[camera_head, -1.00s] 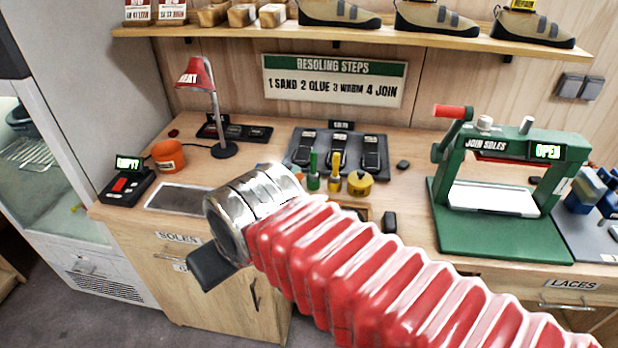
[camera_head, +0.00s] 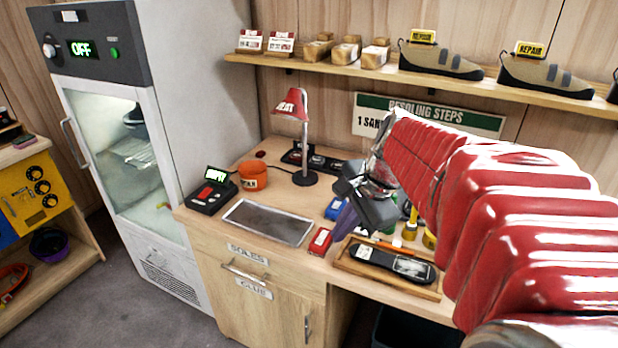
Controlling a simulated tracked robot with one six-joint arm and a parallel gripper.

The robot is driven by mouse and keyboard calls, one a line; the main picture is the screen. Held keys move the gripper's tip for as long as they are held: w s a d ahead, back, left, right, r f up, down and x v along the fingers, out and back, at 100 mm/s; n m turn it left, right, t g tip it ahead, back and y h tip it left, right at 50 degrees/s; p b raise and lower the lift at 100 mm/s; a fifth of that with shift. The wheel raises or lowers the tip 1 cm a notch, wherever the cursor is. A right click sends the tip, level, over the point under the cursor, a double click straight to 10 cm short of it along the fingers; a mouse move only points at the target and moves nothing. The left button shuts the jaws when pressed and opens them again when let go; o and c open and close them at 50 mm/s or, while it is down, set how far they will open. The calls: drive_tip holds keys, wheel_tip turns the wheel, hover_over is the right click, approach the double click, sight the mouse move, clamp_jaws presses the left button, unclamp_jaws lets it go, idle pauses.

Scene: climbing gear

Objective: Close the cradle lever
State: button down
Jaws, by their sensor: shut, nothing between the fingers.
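My gripper (camera_head: 366,205) is dark grey and shut, with nothing in it. It is above the bench, near the middle of the head view, at the end of my red ribbed arm. I cannot make out a cradle or its lever in the current view. My arm covers much of the right side of the bench.
A wooden tray (camera_head: 428,292) holding a dark sole lies below my gripper. A red lamp (camera_head: 291,104) and an orange pot (camera_head: 253,174) stand farther back. A glass-door cabinet (camera_head: 122,165) is at left.

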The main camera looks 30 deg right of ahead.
drive_tip(key=d+f+m+t+y, duration=0.1)
drive_tip(key=d+f+m+t, duration=0.1)
drive_tip(key=d+m, duration=1.4)
drive_tip(key=w+d+f, duration=0.1)
drive_tip(key=d, duration=0.5)
drive_tip(key=shift+a+f, duration=0.1)
drive_tip(key=x, duration=0.9)
drive_tip(key=shift+w+a+f, duration=0.2)
drive_tip(key=shift+w+a, duration=0.05)
drive_tip(key=shift+w, duration=0.1)
